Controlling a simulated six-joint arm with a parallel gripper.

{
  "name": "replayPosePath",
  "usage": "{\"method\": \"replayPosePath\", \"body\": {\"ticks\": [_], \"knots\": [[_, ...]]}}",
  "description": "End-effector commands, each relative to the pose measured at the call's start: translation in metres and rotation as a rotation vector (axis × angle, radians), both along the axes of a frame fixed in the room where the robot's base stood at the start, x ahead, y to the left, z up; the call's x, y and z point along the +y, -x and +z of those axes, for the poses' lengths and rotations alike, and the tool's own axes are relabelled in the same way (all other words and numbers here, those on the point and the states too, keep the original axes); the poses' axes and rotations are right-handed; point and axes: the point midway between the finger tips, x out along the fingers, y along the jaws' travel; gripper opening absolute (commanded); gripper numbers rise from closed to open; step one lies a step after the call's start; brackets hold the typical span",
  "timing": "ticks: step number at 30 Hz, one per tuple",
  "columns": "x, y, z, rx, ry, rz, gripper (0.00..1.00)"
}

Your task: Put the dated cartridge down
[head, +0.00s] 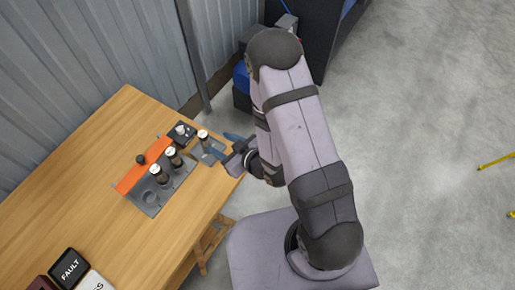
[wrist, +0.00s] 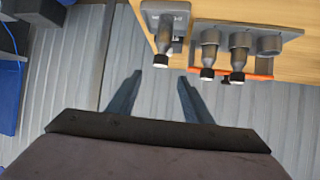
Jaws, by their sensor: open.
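A dark cartridge with a white-and-black cap (head: 203,135) stands upright in a small grey holder (head: 213,155) near the table's far right edge. The cartridge (wrist: 163,40) also shows in the wrist view, just beyond my fingertips. I cannot read a date on it. My gripper (head: 222,146) is open, beside this cartridge; its fingers are spread and empty in the wrist view (wrist: 160,76). Two similar cartridges (head: 172,155) (head: 157,175) stand in a grey rack with an orange strip (head: 130,180). The rack's near socket (head: 149,197) is empty.
A black FAULT block (head: 70,267), a white block (head: 95,283) and a dark red one lie at the near left of the wooden table (head: 95,165). A corrugated wall (head: 80,60) stands behind.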

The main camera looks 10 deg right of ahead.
Motion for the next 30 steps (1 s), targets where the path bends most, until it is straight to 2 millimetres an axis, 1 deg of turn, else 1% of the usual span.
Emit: {"method": "replayPosePath", "body": {"ticks": [4,7,11,14,17,20,21,23,25,30], "knots": [[-0.009,-0.006,0.0,0.034,0.041,-0.018,0.46],[-0.023,-0.011,0.0,0.086,0.094,-0.047,0.46],[-0.049,-0.014,0.003,0.188,0.178,-0.11,0.46],[-0.074,-0.01,0.01,0.286,0.238,-0.175,0.46],[-0.097,0.002,0.019,0.393,0.285,-0.243,0.46],[-0.117,0.02,0.032,0.506,0.316,-0.312,0.46],[-0.125,0.028,0.038,0.551,0.323,-0.339,0.46],[-0.134,0.043,0.047,0.621,0.331,-0.378,0.46],[-0.141,0.062,0.058,0.702,0.337,-0.417,0.46],[-0.15,0.107,0.085,0.872,0.328,-0.488,0.46]]}}
